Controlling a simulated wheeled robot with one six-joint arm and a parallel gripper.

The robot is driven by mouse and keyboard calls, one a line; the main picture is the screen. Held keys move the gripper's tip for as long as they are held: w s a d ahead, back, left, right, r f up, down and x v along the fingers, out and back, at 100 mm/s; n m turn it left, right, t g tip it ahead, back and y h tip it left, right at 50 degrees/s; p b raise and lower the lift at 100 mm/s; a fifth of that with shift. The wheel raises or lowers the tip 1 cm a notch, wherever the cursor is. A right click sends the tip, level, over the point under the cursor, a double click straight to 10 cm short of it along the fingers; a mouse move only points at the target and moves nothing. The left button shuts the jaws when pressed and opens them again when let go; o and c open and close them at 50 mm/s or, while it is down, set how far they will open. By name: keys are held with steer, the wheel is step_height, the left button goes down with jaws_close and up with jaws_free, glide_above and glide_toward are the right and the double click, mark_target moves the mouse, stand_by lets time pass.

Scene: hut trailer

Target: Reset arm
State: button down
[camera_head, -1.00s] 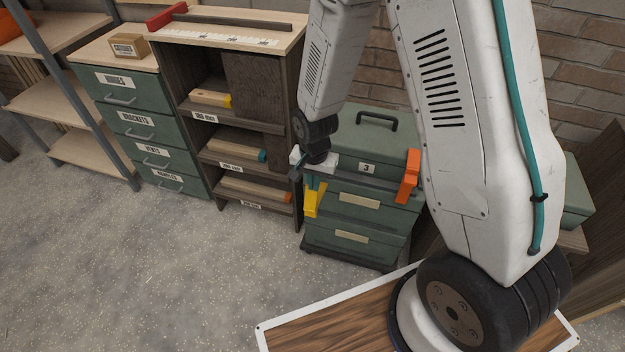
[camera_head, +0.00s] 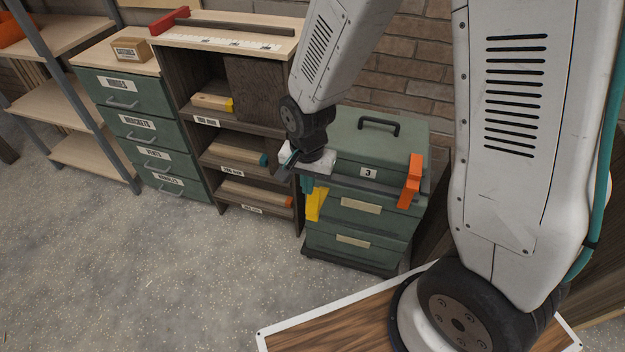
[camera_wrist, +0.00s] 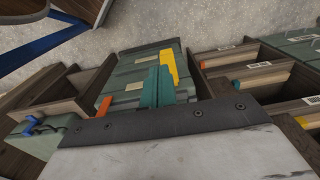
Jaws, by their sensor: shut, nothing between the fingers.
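My gripper (camera_head: 307,186) hangs from my folded arm in front of the green toolbox stack marked 3 (camera_head: 372,150). Its two teal fingers lie side by side in the wrist view (camera_wrist: 158,88), shut with nothing between them. In the head view the fingers are small and partly hidden by the wrist. They overlap the stack's left side in the picture, near a yellow latch (camera_head: 315,204). I cannot tell how far they are from it. An orange latch (camera_head: 411,182) is on the stack's right side.
An open shelf unit (camera_head: 242,130) with wood pieces and a green drawer cabinet (camera_head: 140,125) stand left of the stack. A metal-post rack (camera_head: 85,95) is farther left. A brick wall (camera_head: 420,60) is behind. The speckled floor (camera_head: 150,270) in front is clear.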

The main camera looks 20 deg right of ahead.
steer(key=shift+s+a+r, duration=0.4)
steer(key=shift+s+a, duration=0.05)
steer(key=shift+s, duration=0.1)
steer(key=s+d+r+n, duration=0.3)
steer(key=s+d+r, duration=0.2)
steer(key=s+r, duration=0.3)
steer(key=s+d+r+n+t, duration=0.1)
steer(key=s+d+r+n, duration=0.3)
steer(key=s+r, duration=0.5)
step_height(320, 180, up, 8)
steer(key=shift+s+d+f+n, duration=0.15)
steer(key=shift+d+f+n, duration=0.15)
steer(key=shift+d, duration=0.7)
